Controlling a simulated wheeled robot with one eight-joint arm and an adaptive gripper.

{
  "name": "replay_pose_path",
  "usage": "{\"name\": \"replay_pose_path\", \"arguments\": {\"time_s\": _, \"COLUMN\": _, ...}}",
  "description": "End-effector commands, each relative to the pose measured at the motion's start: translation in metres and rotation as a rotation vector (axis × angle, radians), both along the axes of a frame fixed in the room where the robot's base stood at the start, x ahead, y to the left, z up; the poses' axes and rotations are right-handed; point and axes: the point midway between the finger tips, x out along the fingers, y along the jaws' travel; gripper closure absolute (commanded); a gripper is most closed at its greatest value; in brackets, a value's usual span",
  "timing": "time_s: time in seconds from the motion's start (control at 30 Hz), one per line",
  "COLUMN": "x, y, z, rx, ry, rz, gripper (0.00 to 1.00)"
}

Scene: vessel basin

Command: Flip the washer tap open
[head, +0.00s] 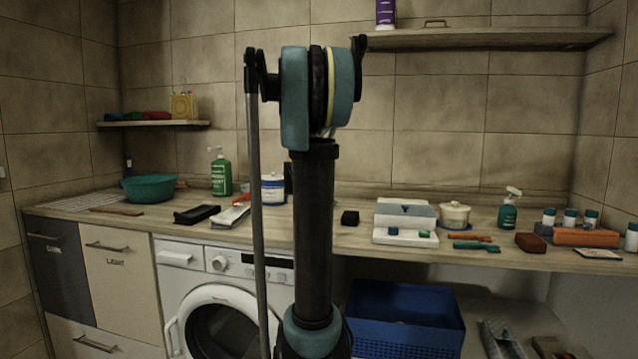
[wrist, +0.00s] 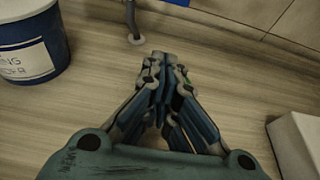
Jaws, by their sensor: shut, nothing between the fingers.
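In the wrist view my gripper (wrist: 164,62) is shut and empty, its fingertips together low over the wooden counter. A thin grey upright piece (wrist: 132,20) with a round foot stands just beyond the fingertips, slightly left and apart from them. It may be the washer tap, but its top is cut off by the frame edge, so its handle and position cannot be told. In the head view my arm blocks the middle of the counter, and I cannot make out the tap there. The washing machine (head: 213,262) stands below the counter.
A blue and white tub (wrist: 28,45) stands left of my gripper, and a white box (wrist: 298,142) sits at right. In the head view, a green bottle (head: 221,172), a black block (head: 349,218) and a lidded pot (head: 454,215) stand on the counter (head: 330,236).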

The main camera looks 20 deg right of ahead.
Motion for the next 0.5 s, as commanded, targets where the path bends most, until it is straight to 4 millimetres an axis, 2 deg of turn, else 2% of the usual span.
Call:
{"name": "replay_pose_path", "arguments": {"time_s": 0.27, "x": 0.005, "y": -0.001, "z": -0.002, "rx": 0.001, "ry": 0.0, "rz": 0.002, "gripper": 1.0}}
{"name": "replay_pose_path", "arguments": {"time_s": 0.5, "x": 0.025, "y": -0.015, "z": -0.01, "rx": 0.0, "ry": -0.001, "rz": 0.001, "gripper": 1.0}}
